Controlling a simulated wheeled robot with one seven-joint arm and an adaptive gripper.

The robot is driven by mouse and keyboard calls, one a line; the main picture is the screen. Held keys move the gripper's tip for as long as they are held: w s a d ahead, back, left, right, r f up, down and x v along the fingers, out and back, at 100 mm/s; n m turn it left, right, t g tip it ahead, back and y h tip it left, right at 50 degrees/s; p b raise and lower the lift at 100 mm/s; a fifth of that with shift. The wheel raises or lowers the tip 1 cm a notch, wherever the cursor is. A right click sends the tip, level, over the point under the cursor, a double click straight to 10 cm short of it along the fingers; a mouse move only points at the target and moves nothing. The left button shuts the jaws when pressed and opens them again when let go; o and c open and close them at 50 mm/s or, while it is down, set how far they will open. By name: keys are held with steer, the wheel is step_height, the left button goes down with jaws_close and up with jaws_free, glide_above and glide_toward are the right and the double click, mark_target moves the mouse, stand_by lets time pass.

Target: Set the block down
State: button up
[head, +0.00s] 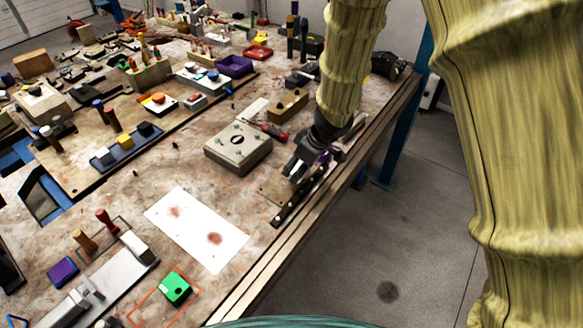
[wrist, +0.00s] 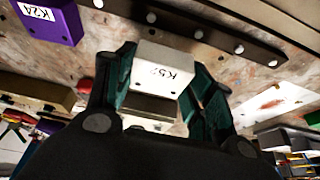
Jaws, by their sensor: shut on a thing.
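A white block (wrist: 163,69) with a black label that seems to begin "K5" sits between the fingers of my gripper (wrist: 162,82) in the wrist view. My gripper is shut on it, with one dark green finger on each side. In the head view my gripper (head: 297,168) is low over the right edge of the workbench, beside a dark rail. The block cannot be made out clearly there. I cannot tell whether its underside touches anything.
A purple block (wrist: 52,20) labelled K24 is at upper left in the wrist view, near a dark studded rail (wrist: 195,28). In the head view a grey box (head: 238,147) stands left of my gripper. A white sheet (head: 197,230) and a green block (head: 174,288) lie nearer.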

steer(key=shift+w+a+f, duration=0.15)
steer(key=shift+w+a, duration=0.6)
steer(key=shift+a, duration=0.35)
steer(key=shift+f+b, duration=0.3)
steer(key=shift+f, duration=1.45)
steer(key=shift+f, duration=0.1)
steer(key=o, duration=1.1)
steer(key=shift+p+v, duration=0.75)
steer(key=shift+v, duration=0.1)
steer(key=p+v, duration=0.9)
steer(key=v, duration=0.1)
steer(key=shift+r+p, duration=0.3)
steer(key=shift+p, duration=0.1)
steer(key=shift+f, duration=0.1)
